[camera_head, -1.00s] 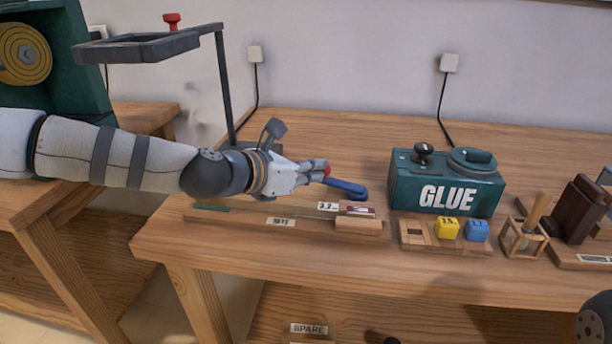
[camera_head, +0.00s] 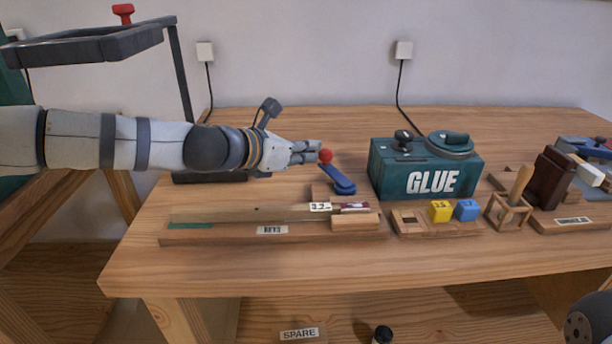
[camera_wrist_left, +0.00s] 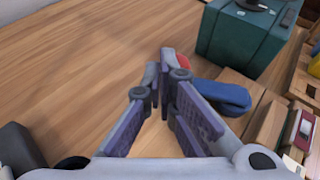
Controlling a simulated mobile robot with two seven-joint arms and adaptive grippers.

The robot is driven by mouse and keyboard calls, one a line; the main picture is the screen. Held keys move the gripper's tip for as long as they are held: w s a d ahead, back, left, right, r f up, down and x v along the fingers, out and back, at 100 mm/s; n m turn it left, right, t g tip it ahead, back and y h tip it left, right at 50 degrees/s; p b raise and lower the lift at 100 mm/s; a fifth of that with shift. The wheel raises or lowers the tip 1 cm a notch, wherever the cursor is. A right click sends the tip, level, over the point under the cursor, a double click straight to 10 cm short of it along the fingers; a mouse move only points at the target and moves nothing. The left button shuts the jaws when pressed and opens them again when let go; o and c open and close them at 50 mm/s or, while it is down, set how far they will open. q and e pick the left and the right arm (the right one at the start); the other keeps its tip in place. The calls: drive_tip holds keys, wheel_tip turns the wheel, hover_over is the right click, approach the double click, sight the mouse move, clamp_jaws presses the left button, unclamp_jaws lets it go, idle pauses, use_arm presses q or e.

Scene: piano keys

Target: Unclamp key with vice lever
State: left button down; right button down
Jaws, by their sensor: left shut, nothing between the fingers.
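The blue vice lever (camera_head: 339,181) has a red knob (camera_head: 326,156) at its far end and slants back-left from its pivot end. The key, a long wooden strip (camera_head: 250,213), lies on the wooden base labelled KEYS at the front, with a 3.2 tag near its right end. My left gripper (camera_head: 314,153) is shut and empty, its fingertips right beside the knob; I cannot tell if they touch. In the left wrist view the knob (camera_wrist_left: 182,62) is partly hidden behind the fingertips, and the lever (camera_wrist_left: 222,97) lies to their right. My right gripper is out of view.
A green GLUE box (camera_head: 424,172) stands right of the lever. Yellow (camera_head: 440,211) and blue (camera_head: 467,210) cubes sit in a small tray in front of it. A dark stand (camera_head: 182,80) rises behind my left arm. The table behind the lever is clear.

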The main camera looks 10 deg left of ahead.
use_arm(q)
drive_tip(key=shift+w+d, duration=0.45)
drive_tip(key=shift+w, duration=0.2)
drive_tip(key=shift+w+d, duration=0.45)
drive_tip(key=shift+w, duration=0.15)
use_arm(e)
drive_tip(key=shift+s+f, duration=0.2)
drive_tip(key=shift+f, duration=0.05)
